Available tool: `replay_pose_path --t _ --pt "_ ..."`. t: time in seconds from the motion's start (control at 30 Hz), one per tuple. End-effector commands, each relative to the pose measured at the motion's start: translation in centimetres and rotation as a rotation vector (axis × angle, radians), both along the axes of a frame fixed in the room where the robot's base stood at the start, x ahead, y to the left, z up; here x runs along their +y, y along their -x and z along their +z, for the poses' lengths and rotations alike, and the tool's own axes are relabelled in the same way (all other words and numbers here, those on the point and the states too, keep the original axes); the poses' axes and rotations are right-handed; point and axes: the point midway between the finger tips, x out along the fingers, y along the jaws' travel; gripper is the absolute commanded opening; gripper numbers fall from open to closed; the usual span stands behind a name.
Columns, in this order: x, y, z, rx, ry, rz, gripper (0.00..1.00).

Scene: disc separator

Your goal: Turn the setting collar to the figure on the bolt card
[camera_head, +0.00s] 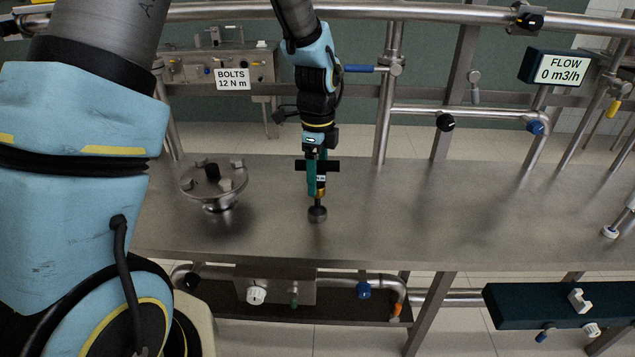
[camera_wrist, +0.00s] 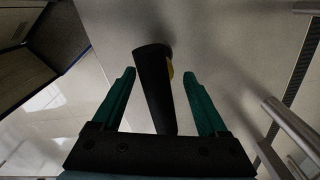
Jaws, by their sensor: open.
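The bolt card (camera_head: 232,79) is white and reads "BOLTS 12 N m" at the back left in the head view. An upright tool with a dark round foot (camera_head: 317,214) stands on the steel table. A small pale mark and a yellow part (camera_head: 321,194) show on it; its figures are too small to read, and I cannot make out the collar clearly. My gripper (camera_head: 316,190) points down over the tool. In the wrist view, the tool's black shaft (camera_wrist: 154,85) stands between the open green fingers (camera_wrist: 158,78), with gaps on both sides.
A round flanged lid (camera_head: 213,183) with several bolts stands left on the table (camera_head: 430,210). Pipes and a rail (camera_head: 440,108) run behind. A display (camera_head: 562,68) reads "FLOW 0 m3/h".

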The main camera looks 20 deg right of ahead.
Motion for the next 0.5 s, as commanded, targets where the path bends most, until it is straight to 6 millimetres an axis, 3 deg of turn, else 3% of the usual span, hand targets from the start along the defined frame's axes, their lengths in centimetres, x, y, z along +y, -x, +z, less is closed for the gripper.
replay_pose_path --t 0.3,0.5 --pt "0.0 -0.1 6.2 -0.005 0.004 0.001 0.76" --pt "0.0 0.0 8.5 -0.002 0.001 0.000 0.76"
